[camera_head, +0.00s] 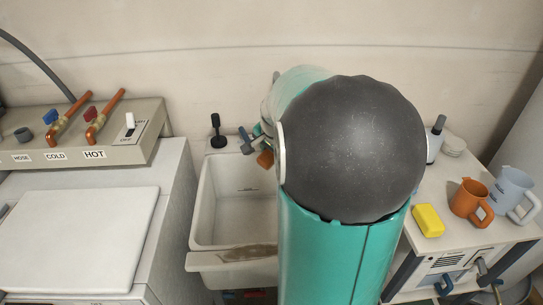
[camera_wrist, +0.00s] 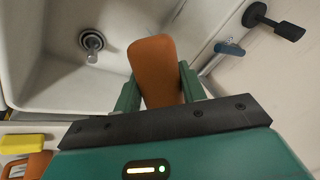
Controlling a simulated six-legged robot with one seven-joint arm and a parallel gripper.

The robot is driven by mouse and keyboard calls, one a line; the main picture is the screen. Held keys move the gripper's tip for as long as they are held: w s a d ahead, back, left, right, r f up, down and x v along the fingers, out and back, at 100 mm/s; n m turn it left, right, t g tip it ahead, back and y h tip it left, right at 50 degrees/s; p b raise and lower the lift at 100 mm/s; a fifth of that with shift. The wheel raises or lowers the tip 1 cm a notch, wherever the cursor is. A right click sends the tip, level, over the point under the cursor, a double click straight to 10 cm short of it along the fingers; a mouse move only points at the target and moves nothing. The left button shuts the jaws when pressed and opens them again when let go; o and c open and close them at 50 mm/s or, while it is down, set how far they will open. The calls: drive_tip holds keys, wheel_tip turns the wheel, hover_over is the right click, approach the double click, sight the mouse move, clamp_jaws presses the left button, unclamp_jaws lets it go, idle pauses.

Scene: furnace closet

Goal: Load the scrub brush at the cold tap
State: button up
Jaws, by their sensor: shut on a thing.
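My gripper (camera_wrist: 160,92) is shut on an orange-brown piece, likely the scrub brush (camera_wrist: 153,62), held over the white sink. The brush's bristles are not visible. In the head view the orange piece (camera_head: 265,159) shows just left of my arm, above the sink; most of my gripper is hidden there. A small tap with a blue lever (camera_wrist: 229,48) stands at the sink's back edge, to the right of the brush in the wrist view and apart from it. It shows in the head view as a blue-grey lever (camera_head: 245,139). No water is visible.
The sink (camera_head: 215,215) has a drain (camera_wrist: 92,42). A black-topped fitting (camera_head: 215,129) stands on its back rim. Left is a panel labelled HOSE, COLD, HOT (camera_head: 75,155). Right, a counter holds a yellow block (camera_head: 428,220), an orange mug (camera_head: 467,201) and a pale mug (camera_head: 511,190).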

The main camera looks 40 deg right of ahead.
drive_tip(key=w+d+f, duration=0.2)
drive_tip(key=w+d, duration=0.5)
drive_tip(key=shift+w+d, duration=0.35)
idle(0.4)
idle(0.4)
drive_tip(key=shift+s+a, duration=2.8)
drive_tip(key=shift+a, duration=0.05)
drive_tip(key=shift+s+a+r, duration=1.75)
drive_tip(key=shift+a+r, duration=0.05)
drive_tip(key=shift+r, duration=0.15)
